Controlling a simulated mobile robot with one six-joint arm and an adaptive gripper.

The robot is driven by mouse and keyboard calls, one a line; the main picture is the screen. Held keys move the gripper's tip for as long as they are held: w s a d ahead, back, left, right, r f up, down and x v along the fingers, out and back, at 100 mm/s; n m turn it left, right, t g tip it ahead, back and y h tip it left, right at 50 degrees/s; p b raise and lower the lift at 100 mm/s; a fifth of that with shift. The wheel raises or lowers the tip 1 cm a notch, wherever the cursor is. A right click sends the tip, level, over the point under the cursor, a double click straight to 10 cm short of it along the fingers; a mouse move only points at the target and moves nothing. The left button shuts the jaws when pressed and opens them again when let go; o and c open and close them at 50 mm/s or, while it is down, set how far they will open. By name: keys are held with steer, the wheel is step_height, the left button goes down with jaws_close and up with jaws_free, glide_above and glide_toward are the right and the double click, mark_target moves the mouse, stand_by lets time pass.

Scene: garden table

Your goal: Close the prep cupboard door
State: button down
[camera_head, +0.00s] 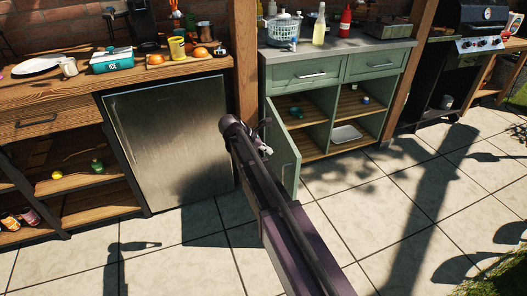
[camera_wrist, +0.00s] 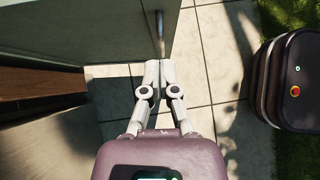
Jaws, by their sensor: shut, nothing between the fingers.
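The green prep cupboard (camera_head: 313,112) stands right of the fridge. Its left door (camera_head: 284,150) is swung outward, showing shelves inside. A slim handle is on the door's outer part. In the wrist view the door (camera_wrist: 105,25) fills the upper left, with its handle (camera_wrist: 160,32) near the free edge. My gripper (camera_head: 266,149) is beside the door in the head view, partly hidden behind my arm. In the wrist view my gripper (camera_wrist: 160,66) has its fingertips together and empty, close to the door's lower edge by the handle; contact cannot be told.
The steel fridge (camera_head: 170,140) stands left of my gripper, near the open door. A wooden post (camera_head: 245,60) separates it from the cupboard. Inside the cupboard are a white tray (camera_head: 346,134) and small items. The tiled floor (camera_head: 370,200) in front is clear.

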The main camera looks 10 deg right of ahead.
mark_target(294, 158)
steer(key=b+x, duration=0.1)
steer(key=x, duration=0.1)
steer(key=d+r+b+x, duration=0.1)
steer(key=x, duration=0.2)
steer(key=b+x, duration=0.1)
steer(key=x, duration=0.2)
steer(key=shift+d+r+b, duration=0.2)
steer(key=shift+b, duration=0.15)
steer(key=shift+w+d, duration=0.15)
steer(key=shift+d, duration=0.5)
